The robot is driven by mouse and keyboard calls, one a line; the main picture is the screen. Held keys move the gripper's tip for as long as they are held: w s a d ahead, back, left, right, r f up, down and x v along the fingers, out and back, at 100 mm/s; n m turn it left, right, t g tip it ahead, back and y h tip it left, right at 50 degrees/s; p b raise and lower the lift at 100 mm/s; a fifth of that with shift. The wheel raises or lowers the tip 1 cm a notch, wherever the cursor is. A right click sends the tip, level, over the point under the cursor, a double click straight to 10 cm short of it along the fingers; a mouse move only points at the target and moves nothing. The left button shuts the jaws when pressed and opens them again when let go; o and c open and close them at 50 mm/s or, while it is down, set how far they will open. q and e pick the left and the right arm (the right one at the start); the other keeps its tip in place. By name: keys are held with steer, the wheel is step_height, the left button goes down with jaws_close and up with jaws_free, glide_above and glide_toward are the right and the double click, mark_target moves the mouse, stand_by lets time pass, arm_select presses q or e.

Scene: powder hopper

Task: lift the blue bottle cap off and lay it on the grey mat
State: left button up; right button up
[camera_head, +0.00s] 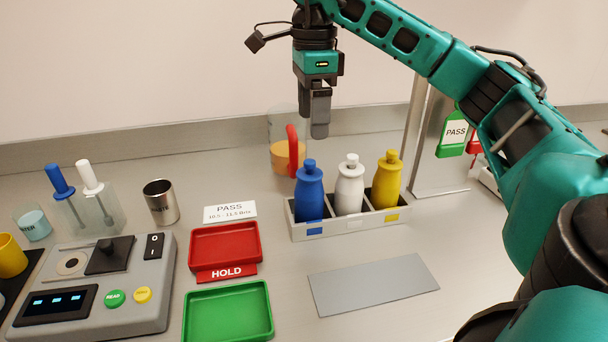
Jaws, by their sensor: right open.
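The blue bottle (309,197) stands upright in the left compartment of a grey rack (350,228). Its blue cap (309,166) is on top of it. The grey mat (373,284) lies flat and bare on the counter in front of the rack. My right gripper (320,128) is open and empty, pointing down above and slightly behind the blue bottle. It is seen nearly edge-on, so one finger largely hides the other. My left gripper is out of view.
A white bottle (349,187) and a yellow bottle (387,182) share the rack. Behind it stands a clear jug (284,157) with a red handle. Red (225,244) and green (228,312) trays lie left of the mat. A grey device (100,285) stands further left.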

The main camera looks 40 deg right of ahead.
steer(key=b, duration=0.1)
glide_above(310, 161)
steer(key=f, duration=0.4)
steer(key=shift+s+d+f, duration=0.1)
steer(key=shift+d+f, duration=0.1)
steer(key=shift+f, duration=0.05)
steer(key=shift+a+f+b, duration=0.15)
steer(key=shift+f+b, duration=0.15)
steer(key=shift+f, duration=2.35)
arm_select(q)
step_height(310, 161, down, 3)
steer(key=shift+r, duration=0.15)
arm_select(e)
steer(key=shift+c, duration=1.2)
steer(key=c, duration=0.8)
steer(key=shift+c, duration=0.3)
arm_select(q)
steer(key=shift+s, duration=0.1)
